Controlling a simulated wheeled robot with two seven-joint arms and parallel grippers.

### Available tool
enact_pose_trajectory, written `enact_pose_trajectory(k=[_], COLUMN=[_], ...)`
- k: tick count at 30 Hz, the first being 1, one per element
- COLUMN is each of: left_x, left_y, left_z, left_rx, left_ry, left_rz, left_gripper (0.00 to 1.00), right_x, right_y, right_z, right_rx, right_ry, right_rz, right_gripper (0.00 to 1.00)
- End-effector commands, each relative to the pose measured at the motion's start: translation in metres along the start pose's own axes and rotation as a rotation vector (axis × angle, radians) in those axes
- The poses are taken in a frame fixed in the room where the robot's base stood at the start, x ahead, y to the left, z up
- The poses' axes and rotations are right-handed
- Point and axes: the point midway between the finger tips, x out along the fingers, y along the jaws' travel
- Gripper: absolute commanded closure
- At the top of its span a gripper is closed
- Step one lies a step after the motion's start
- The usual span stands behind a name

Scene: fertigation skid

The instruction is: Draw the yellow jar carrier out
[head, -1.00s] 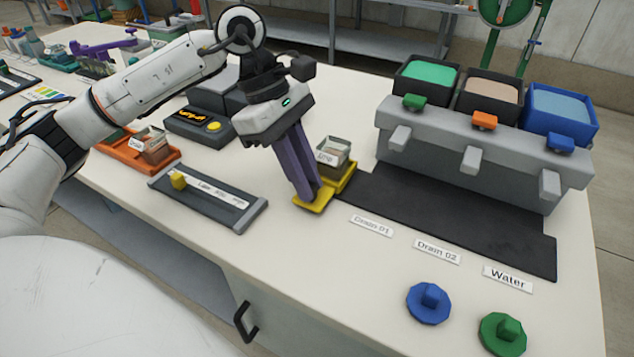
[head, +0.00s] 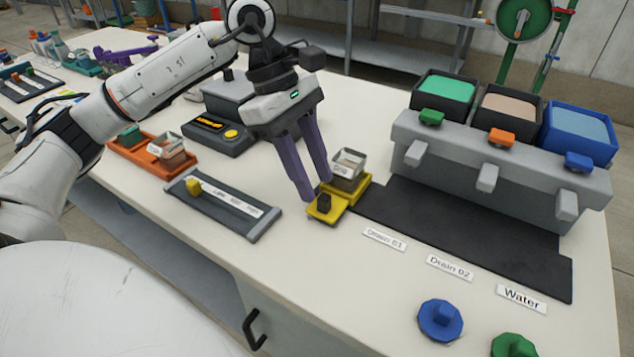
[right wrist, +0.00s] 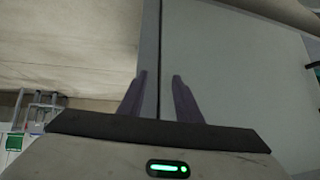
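The yellow jar carrier (head: 357,192) sits on the bench at the left end of the dark mat, with a clear labelled jar (head: 347,166) standing in it. Finger contact with the carrier cannot be told. My right gripper (right wrist: 158,78) shows in the right wrist view, open and empty in front of a pale grey panel.
A grey slider tray (head: 222,207) lies left of the carrier, with an orange jar carrier (head: 128,152) behind it. The grey dispenser stand (head: 500,165) is at right. Blue (head: 440,319) and green (head: 514,346) knobs are near the front. The bench before the carrier is clear.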

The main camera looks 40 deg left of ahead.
Motion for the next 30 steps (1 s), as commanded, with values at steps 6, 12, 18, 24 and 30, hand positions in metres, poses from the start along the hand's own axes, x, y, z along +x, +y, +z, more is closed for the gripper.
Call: enact_pose_trajectory(k=[6, 12, 18, 24, 30], left_x=[-0.047, -0.071, -0.076, -0.076, -0.075], left_y=[0.001, 0.001, 0.0, 0.0, 0.0], left_z=[0.001, 0.0, -0.001, -0.001, -0.001], left_rx=[-0.001, -0.001, -0.001, -0.001, -0.001], left_ry=[-0.001, 0.0, 0.001, 0.001, 0.001], left_rz=[0.004, 0.004, 0.001, 0.001, 0.001], left_gripper=[0.66, 0.66, 0.66, 0.66, 0.66], right_x=[-0.005, -0.005, -0.005, -0.005, -0.005], right_y=[-0.001, -0.002, -0.002, -0.003, -0.003], right_z=[-0.006, -0.008, -0.009, -0.009, -0.009], right_rx=[0.001, 0.005, 0.005, 0.004, 0.004], right_ry=[0.001, 0.002, 0.003, 0.003, 0.002], right_rz=[0.001, 0.002, 0.002, 0.002, 0.001], right_gripper=[0.69, 0.69, 0.69, 0.69, 0.69])
